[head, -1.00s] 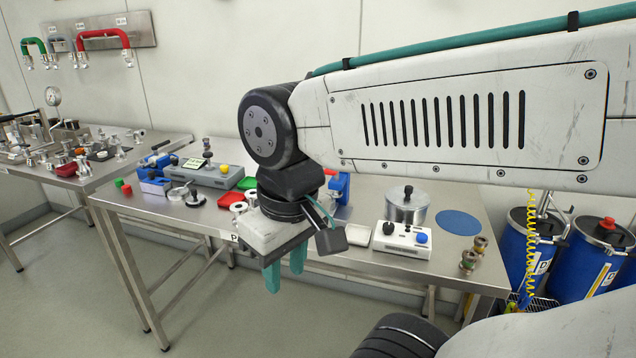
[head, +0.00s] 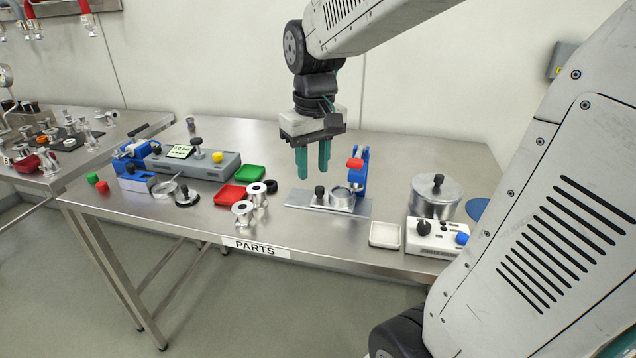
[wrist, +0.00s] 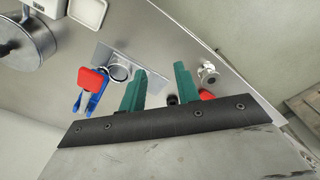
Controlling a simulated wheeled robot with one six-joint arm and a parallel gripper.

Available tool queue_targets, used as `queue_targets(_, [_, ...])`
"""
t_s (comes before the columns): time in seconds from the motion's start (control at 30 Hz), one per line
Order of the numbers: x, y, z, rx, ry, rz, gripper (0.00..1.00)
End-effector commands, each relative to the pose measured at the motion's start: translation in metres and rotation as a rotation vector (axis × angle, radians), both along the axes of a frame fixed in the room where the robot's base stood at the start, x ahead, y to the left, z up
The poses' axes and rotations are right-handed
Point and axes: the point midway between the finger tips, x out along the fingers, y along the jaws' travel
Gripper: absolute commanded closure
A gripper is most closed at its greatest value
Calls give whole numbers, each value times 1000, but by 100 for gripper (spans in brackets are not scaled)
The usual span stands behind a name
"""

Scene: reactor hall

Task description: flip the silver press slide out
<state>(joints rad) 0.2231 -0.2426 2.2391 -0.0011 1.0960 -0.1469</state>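The press is a flat silver plate (head: 300,198) with a blue upright arm (head: 362,176) and a red top piece (head: 355,163) at its right end. A silver ring-shaped seat (head: 342,197) and a black knob (head: 320,190) are on the plate. Which silver part is the slide is hard to tell. My gripper (head: 314,174) points down above the plate near the knob, with its two green fingers apart and nothing between them. In the wrist view the gripper (wrist: 160,70) has the red piece (wrist: 92,79) and ring (wrist: 118,72) to its left.
Red (head: 230,194) and green (head: 250,173) trays and silver spools (head: 243,212) are left of the press. A white tray (head: 385,235), a white control box (head: 436,238) and a lidded metal pot (head: 435,196) are at right.

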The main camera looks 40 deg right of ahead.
Motion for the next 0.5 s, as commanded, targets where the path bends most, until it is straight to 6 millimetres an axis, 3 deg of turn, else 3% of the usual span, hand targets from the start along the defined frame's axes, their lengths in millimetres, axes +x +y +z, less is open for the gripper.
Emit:
queue_targets(0.1, [45, -36, -21, 5, 25, -25, 68])
queue_targets(0.2, [71, -61, -38, 8, 36, -36, 68])
queue_targets(0.33, [93, -84, -55, 12, 45, -45, 68])
queue_targets(0.5, [104, -96, -68, 13, 48, -48, 68])
